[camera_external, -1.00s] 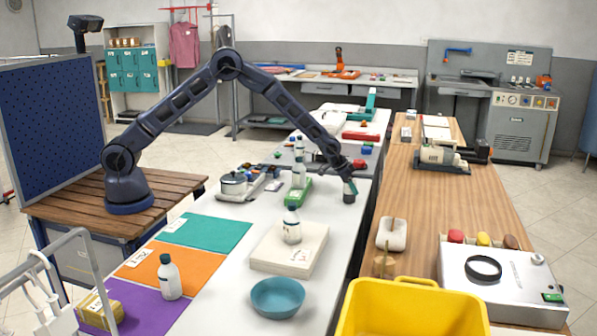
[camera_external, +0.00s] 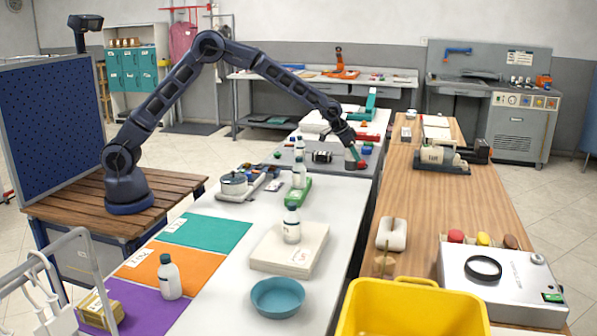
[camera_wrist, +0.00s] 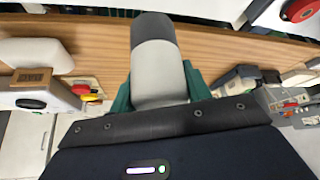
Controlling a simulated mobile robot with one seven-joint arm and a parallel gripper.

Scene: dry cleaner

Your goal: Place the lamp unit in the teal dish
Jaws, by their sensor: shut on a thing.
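My gripper (camera_external: 355,156) is over the far end of the white table, by the grey mat. In the wrist view its teal fingers (camera_wrist: 158,90) are shut on a pale grey cylinder with a dark cap (camera_wrist: 158,60). This cylinder may be the lamp unit, but I cannot tell for sure. In the external view it is small and partly hidden by the fingers. The teal dish (camera_external: 278,307) is a round bowl at the near end of the white table, well away from my gripper. It looks empty.
A white bottle (camera_external: 292,225) stands on a pale box (camera_external: 268,252) behind the dish. A black and silver cylinder (camera_external: 322,157) lies on the grey mat (camera_external: 290,158). A yellow bin (camera_external: 410,312) is at the front right.

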